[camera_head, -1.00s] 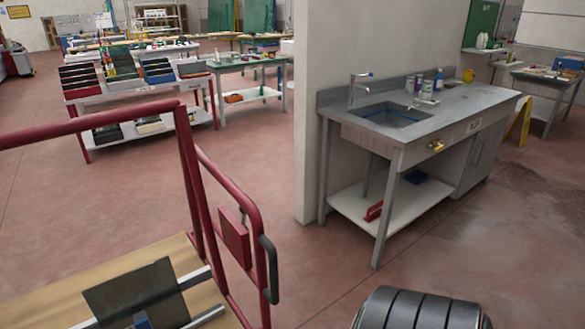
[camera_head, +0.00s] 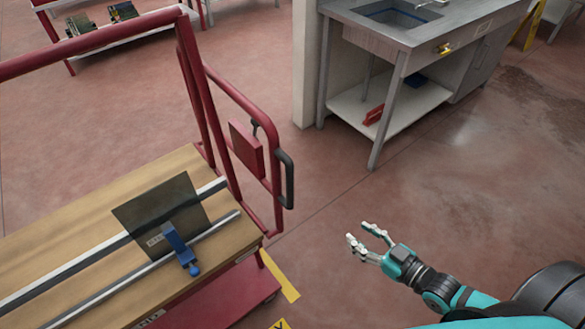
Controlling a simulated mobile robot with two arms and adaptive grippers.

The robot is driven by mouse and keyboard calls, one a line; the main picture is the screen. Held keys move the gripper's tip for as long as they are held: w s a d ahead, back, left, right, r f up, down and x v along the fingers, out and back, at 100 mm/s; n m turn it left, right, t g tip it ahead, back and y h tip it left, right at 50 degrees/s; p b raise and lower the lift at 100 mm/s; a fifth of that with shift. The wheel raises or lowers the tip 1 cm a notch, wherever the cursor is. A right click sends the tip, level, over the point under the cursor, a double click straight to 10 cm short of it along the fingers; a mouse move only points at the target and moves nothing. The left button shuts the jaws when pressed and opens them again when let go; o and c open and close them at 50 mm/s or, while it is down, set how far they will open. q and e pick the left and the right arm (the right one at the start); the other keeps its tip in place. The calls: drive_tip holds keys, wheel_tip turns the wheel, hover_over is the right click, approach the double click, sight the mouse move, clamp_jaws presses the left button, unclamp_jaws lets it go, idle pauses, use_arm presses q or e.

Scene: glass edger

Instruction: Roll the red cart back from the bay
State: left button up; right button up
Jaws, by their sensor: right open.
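The red cart (camera_head: 212,130) stands at the left with its tubular red frame upright. A smaller side handle with a black grip (camera_head: 286,180) sticks out on its right side, beside a red box (camera_head: 246,148). My right gripper (camera_head: 361,236) is open and empty over the floor, to the right of the cart and below the black grip, apart from both. My left gripper is not in view.
A wooden bench top (camera_head: 60,228) with metal rails, a dark plate (camera_head: 163,212) and a blue clamp (camera_head: 180,250) lies at lower left. A steel sink table (camera_head: 390,45) stands at upper right. Yellow floor tape (camera_head: 280,277) lies near the cart.

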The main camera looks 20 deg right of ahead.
sight(288, 180)
drive_tip(key=a+r+y, duration=0.3)
drive_tip(key=a+r, duration=0.2)
drive_tip(key=r, duration=0.6)
drive_tip(key=shift+n+t, duration=0.4)
drive_tip(key=shift+t, duration=0.1)
drive_tip(key=x, duration=0.5)
drive_tip(key=p+x, duration=0.1)
drive_tip(key=x, duration=0.5)
drive_tip(key=a+p+x, duration=0.1)
drive_tip(key=x, duration=0.5)
drive_tip(key=shift+s+d+r, duration=0.1)
drive_tip(key=shift+s+r, duration=0.2)
drive_tip(key=shift+r, duration=0.1)
drive_tip(key=shift+c, duration=0.3)
clamp_jaws()
drive_tip(key=shift+w+f, duration=0.15)
drive_tip(key=shift+f, duration=0.05)
